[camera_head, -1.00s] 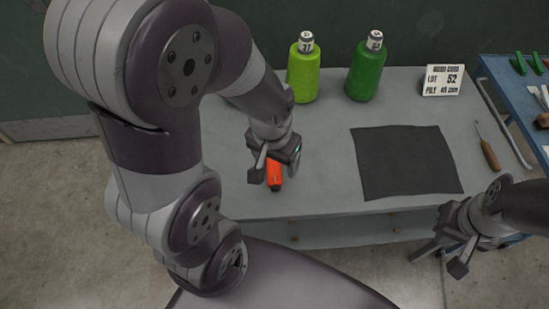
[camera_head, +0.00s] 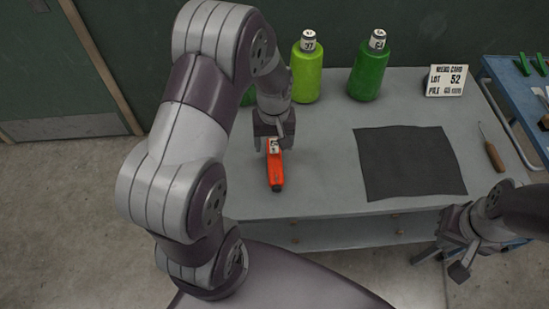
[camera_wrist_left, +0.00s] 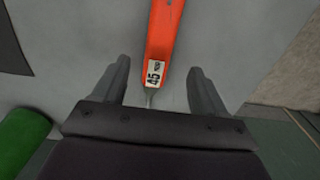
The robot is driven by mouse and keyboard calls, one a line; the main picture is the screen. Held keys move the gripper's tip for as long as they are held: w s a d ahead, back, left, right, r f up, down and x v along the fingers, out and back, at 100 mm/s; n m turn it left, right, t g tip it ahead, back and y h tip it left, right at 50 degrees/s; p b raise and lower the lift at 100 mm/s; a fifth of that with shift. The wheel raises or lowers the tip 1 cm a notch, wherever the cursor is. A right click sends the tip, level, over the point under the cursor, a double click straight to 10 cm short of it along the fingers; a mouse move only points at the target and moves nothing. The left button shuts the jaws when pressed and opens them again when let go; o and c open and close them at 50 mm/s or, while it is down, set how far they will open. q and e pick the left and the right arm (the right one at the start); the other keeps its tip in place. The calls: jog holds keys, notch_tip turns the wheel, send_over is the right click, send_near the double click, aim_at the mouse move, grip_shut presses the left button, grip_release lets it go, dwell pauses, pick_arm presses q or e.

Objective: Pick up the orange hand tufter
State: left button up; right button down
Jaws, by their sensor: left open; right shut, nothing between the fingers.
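The orange hand tufter (camera_head: 275,172) lies on the grey table near its front edge, with a white label at its far end. My left gripper (camera_head: 273,146) is at the tufter's labelled end. In the left wrist view the tufter (camera_wrist_left: 163,32) runs from the top edge down to a label reading 45, with a thin metal tip below. The open fingers of the left gripper (camera_wrist_left: 158,85) stand on either side of the label end, apart from it. My right gripper (camera_head: 445,262) is shut and empty, in front of the table at the lower right.
A dark mat (camera_head: 409,163) lies right of the tufter. A sign (camera_head: 446,80) and a wooden-handled tool (camera_head: 494,156) are further right, beside a blue cart (camera_head: 507,83).

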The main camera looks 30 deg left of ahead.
aim_at(275, 157)
pick_arm(q)
notch_tip(275, 157, down, 7)
jog(key=shift+s+d+r+p, duration=0.1)
jog(key=shift+d+r+p, duration=0.1)
jog(key=shift+p, duration=0.4)
jog(key=shift+a+f, duration=0.1)
jog(key=shift+f, duration=0.2)
grip_shut()
